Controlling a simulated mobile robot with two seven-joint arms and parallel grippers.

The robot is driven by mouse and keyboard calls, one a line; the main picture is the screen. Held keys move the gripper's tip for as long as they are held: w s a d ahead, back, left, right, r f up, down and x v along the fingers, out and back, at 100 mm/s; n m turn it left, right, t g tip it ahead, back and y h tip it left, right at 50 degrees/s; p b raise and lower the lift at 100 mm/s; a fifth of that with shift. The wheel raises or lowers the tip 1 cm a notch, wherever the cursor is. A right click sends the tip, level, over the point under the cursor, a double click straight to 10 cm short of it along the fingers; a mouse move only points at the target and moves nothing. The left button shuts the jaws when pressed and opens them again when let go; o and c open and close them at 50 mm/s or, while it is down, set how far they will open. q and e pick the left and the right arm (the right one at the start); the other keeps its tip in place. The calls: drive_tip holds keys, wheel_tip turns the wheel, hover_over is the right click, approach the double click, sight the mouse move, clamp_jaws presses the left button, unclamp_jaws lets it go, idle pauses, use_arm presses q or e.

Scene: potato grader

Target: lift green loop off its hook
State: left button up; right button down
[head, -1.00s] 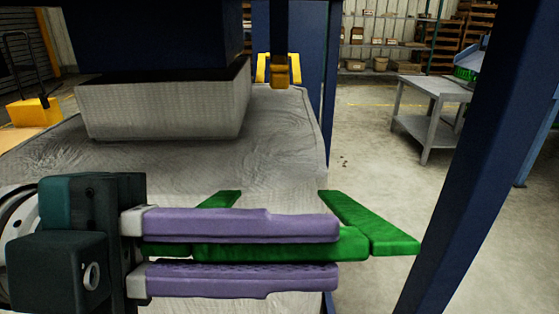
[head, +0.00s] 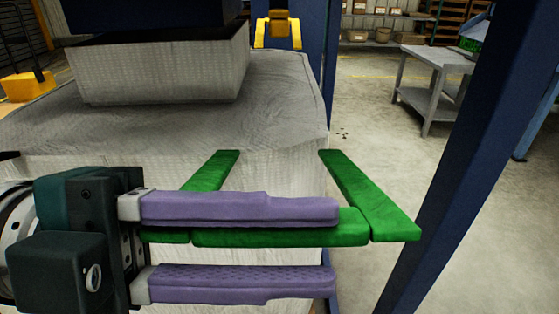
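The green loop (head: 280,236) is a flat strap with straight segments, at the front of a white bulk bag (head: 280,130). Its two side straps run back toward the bag, and its front strap lies across the picture. My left gripper (head: 337,248) comes in from the left with purple fingers apart. The upper finger overlaps the front strap in the picture, and the lower finger is below it with a clear gap. I cannot tell whether either finger touches the strap. No hook under the green loop can be seen. My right gripper is not in view.
A yellow hook-like bracket (head: 277,30) stands behind the bag. A dark blue post (head: 450,150) slants close on the right. A grey metal table (head: 436,62) stands at the back right. The concrete floor between bag and table is mostly clear.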

use_arm(q)
drive_tip(key=shift+o, duration=1)
drive_tip(key=shift+r, duration=0.1)
drive_tip(key=shift+a, duration=0.15)
drive_tip(key=a, duration=0.9)
drive_tip(key=shift+a, duration=0.4)
